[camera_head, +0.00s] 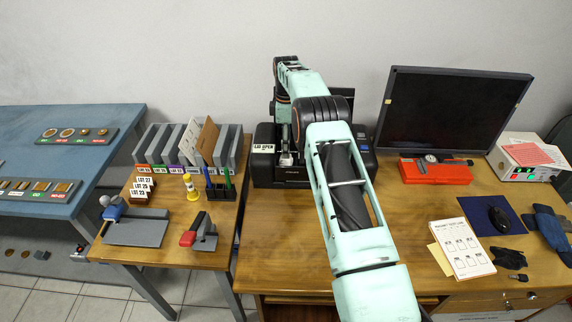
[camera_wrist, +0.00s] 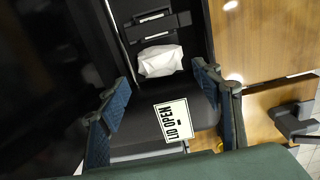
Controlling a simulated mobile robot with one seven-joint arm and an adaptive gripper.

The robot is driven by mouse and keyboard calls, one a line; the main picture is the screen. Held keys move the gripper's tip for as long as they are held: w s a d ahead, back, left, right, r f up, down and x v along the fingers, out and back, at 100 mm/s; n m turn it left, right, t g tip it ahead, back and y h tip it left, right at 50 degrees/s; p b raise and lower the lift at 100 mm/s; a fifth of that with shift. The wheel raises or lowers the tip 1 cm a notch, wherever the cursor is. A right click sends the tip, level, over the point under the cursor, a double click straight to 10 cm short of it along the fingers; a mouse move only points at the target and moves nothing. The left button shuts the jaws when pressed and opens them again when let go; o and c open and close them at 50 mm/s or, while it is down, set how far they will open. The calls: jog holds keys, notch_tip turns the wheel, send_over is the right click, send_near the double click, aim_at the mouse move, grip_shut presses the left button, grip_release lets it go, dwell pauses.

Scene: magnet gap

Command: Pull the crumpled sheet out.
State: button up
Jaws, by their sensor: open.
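A crumpled white sheet (camera_wrist: 160,61) sits in a dark slot of the black printer (camera_wrist: 198,35) in the wrist view. The printer (camera_head: 262,173) stands on the wooden desk behind my arm in the head view, with a "LID OPEN" label (camera_head: 263,148) at its left. That label (camera_wrist: 174,121) also shows in the wrist view. My gripper (camera_wrist: 161,76) is open and empty, with its blue-padded fingers apart on either side of the sheet's line. The fingers do not touch the sheet. My arm hides part of the printer in the head view.
A monitor (camera_head: 452,110) and a red case (camera_head: 435,172) stand to the right of the printer. A side table at left holds file holders (camera_head: 150,145), a pen cup (camera_head: 221,190) and a red stapler-like tool (camera_head: 198,232). The desk front left of my arm is clear.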

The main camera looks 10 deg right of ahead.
notch_tip(320, 180, down, 6)
jog(key=b, duration=0.3)
jog(key=c, duration=0.5)
jog(key=shift+o, duration=0.2)
jog(key=shift+r, duration=0.15)
notch_tip(320, 180, up, 10)
jog(key=p, duration=0.5)
